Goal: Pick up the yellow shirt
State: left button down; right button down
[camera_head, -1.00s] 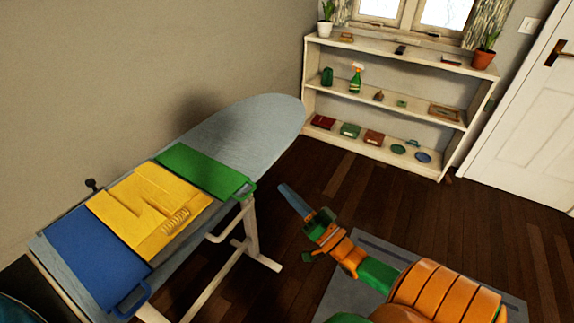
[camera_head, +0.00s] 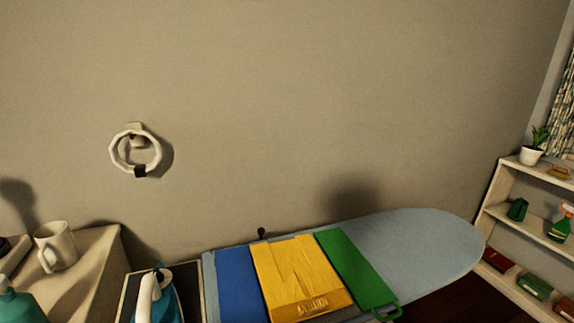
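The yellow shirt (camera_head: 295,272) lies folded flat on the ironing board (camera_head: 425,248), toward the lower middle of the head view. It lies between a blue folded piece (camera_head: 239,285) on its left and a green one (camera_head: 352,267) on its right. A small coiled or ribbed detail shows near its front edge. Neither of my grippers is in view now, so I cannot see whether they are open or shut.
A teal and white iron (camera_head: 163,297) stands left of the board. A white mug (camera_head: 57,246) stands on a cloth-covered surface (camera_head: 92,262) at far left. A white ring (camera_head: 136,152) hangs on the wall. A shelf (camera_head: 525,232) with small items stands at right.

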aim_at(288, 256)
jog(key=j+z, duration=0.2)
jog(key=z, duration=0.15)
jog(key=j+z, duration=0.15)
jog(key=z, duration=0.2)
jog(key=k+j+z, duration=0.1)
jog(key=z, duration=0.25)
